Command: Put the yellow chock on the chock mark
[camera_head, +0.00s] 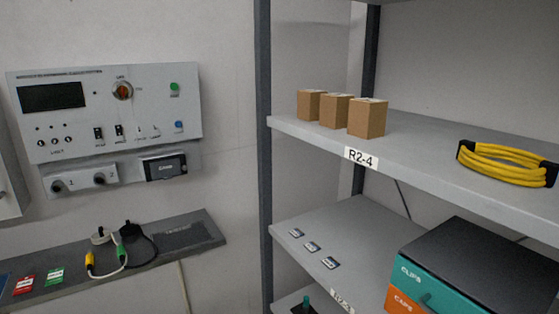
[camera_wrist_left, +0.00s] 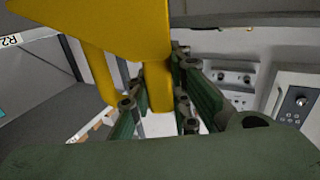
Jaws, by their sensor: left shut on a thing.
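The yellow chock (camera_wrist_left: 95,32) fills the upper left of the left wrist view, with two prongs pointing down. My left gripper (camera_wrist_left: 157,106) is shut on one prong of it, with dark green fingers on either side. The chock's upper part runs out of the frame. Neither gripper shows in the head view, and my right gripper is in no view. I cannot make out a chock mark in either view.
A grey shelf (camera_head: 420,166) labelled R2-4 holds three cardboard boxes (camera_head: 335,111) and a yellow cable coil (camera_head: 505,164). Below are drawers (camera_head: 430,282). A control panel (camera_head: 105,112) hangs on the left wall above a ledge (camera_head: 185,240) with plugs and cables.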

